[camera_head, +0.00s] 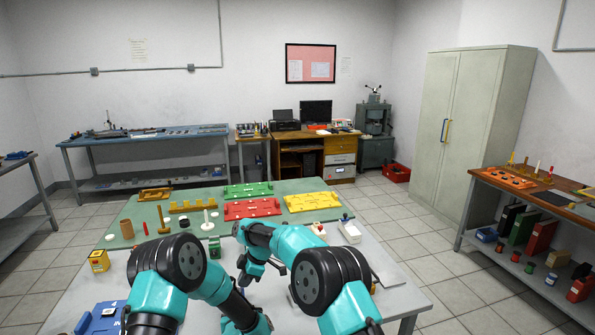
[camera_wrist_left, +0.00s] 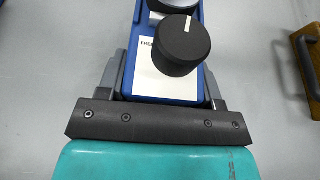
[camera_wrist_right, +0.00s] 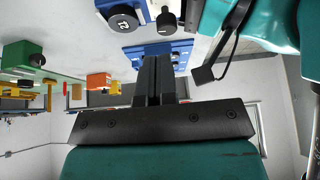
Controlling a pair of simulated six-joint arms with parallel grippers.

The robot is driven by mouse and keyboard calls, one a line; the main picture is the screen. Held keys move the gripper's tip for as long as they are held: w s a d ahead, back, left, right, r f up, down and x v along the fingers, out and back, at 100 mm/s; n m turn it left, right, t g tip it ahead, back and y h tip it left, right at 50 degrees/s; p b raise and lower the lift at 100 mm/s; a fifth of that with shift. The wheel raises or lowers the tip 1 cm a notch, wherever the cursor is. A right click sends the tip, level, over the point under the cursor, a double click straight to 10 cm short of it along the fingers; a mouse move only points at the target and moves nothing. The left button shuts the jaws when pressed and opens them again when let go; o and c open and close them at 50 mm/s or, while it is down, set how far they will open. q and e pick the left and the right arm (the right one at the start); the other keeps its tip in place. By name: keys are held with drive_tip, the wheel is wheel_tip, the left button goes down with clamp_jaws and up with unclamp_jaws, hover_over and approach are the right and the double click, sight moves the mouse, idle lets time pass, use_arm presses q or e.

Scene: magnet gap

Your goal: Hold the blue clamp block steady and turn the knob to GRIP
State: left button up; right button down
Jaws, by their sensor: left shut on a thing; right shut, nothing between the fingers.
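The blue clamp block (camera_wrist_left: 127,60) sits between the fingers of my left gripper (camera_wrist_left: 163,82) in the left wrist view, one finger against each side. The black knob (camera_wrist_left: 180,48) stands on its white plate. The knob's white line points up and slightly right; a label at its left begins FREE. GRIP is not readable. My right gripper (camera_wrist_right: 158,65) is shut and empty. Beyond its tips in the right wrist view are blue parts, with a black knob (camera_wrist_right: 166,20) above. In the head view the right gripper (camera_head: 244,282) is low between the arms; the arms hide the clamp block.
A brown wooden piece (camera_wrist_left: 306,60) lies right of the block in the left wrist view. In the head view a blue item (camera_head: 98,322) lies at the table's lower left and a yellow block (camera_head: 99,261) behind it. Red (camera_head: 250,209) and green (camera_head: 248,189) trays lie farther back.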

wheel_tip(320, 180, down, 6)
idle(0.5)
drive_tip(key=shift+s+d+f, duration=0.1)
drive_tip(key=shift+s+d, duration=0.05)
drive_tip(key=shift+s, duration=0.95)
idle(0.9)
drive_tip(key=shift+d, duration=0.45)
drive_tip(key=shift+w, duration=0.1)
drive_tip(key=shift+r, duration=0.2)
wheel_tip(320, 180, up, 6)
drive_tip(key=shift+f, duration=0.1)
idle(0.5)
